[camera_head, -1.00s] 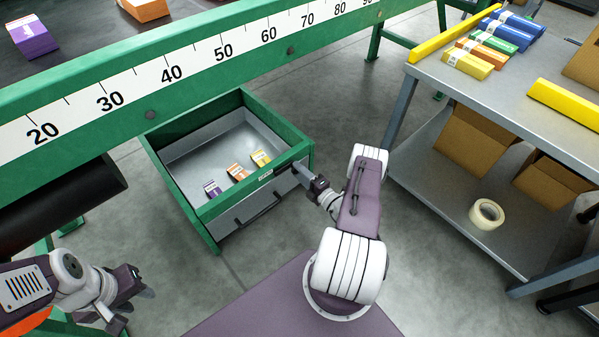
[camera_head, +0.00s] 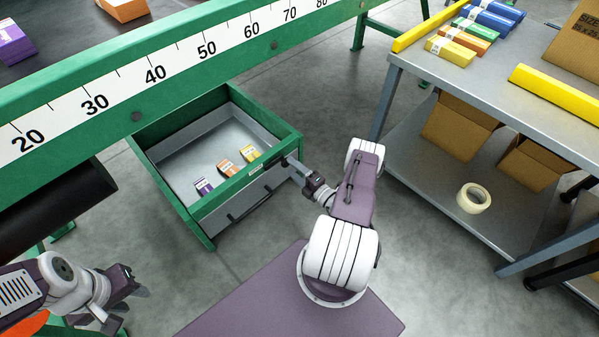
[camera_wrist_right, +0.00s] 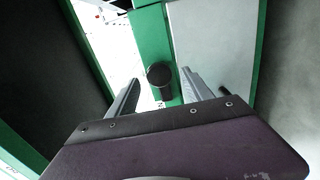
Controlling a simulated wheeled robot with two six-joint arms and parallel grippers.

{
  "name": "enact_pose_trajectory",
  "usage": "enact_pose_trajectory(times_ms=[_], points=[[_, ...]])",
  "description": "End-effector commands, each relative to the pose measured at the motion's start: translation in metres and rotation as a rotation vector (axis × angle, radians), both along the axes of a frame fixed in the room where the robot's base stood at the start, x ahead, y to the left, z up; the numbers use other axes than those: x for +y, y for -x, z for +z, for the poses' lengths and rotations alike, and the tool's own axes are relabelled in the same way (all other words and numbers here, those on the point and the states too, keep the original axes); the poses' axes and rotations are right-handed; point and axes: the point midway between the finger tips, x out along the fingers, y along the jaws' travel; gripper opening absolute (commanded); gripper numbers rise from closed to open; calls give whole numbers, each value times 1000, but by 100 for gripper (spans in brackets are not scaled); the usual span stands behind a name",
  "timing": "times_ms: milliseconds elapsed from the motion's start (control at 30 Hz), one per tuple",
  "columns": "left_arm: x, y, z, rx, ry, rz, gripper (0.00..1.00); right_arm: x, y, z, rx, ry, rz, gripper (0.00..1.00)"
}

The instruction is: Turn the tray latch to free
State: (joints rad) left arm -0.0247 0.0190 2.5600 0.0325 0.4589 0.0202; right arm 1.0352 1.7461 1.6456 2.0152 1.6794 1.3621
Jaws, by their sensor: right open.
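The tray (camera_head: 150,160) is a green-rimmed grey drawer pulled out under the green beam, with a dark handle on its front. The latch is a black round knob (camera_wrist_right: 160,76) on the green rim in the right wrist view. In the head view it is hard to make out behind my fingers. My right gripper (camera_head: 290,162) is at the tray's right front corner. In the right wrist view its open fingers (camera_wrist_right: 159,84) stand on either side of the knob, and contact cannot be told. My left gripper (camera_head: 132,307) is at the lower left, apart from the tray, fingers spread and empty.
Purple (camera_head: 203,187), orange (camera_head: 228,167) and yellow (camera_head: 250,153) cartons lie in the tray. A grey bench (camera_head: 480,85) on the right holds coloured cartons and yellow bars, with brown boxes and a tape roll (camera_head: 473,198) below.

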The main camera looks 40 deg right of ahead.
Motion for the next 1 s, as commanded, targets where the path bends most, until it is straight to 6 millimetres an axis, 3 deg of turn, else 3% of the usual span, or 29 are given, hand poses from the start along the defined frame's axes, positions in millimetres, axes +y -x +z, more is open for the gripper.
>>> enact_pose_trajectory(times_ms=[33, 200, 333, 900, 1000], points=[[0, 0, 11, 0, 0, 0, 36, -3, 12, 5, 2, -4, -8, 59], [0, 0, 25, 0, 0, 0, 36, -5, 47, 5, 1, -2, -7, 59], [0, 0, 27, 0, 0, 0, 36, -5, 63, 2, 2, -2, -3, 59], [0, 0, 27, 0, 0, 0, 36, -5, 67, 0, 1, -1, 1, 59], [0, 0, 29, 0, 0, 0, 36, 0, 62, 7, 2, 25, 41, 59]])
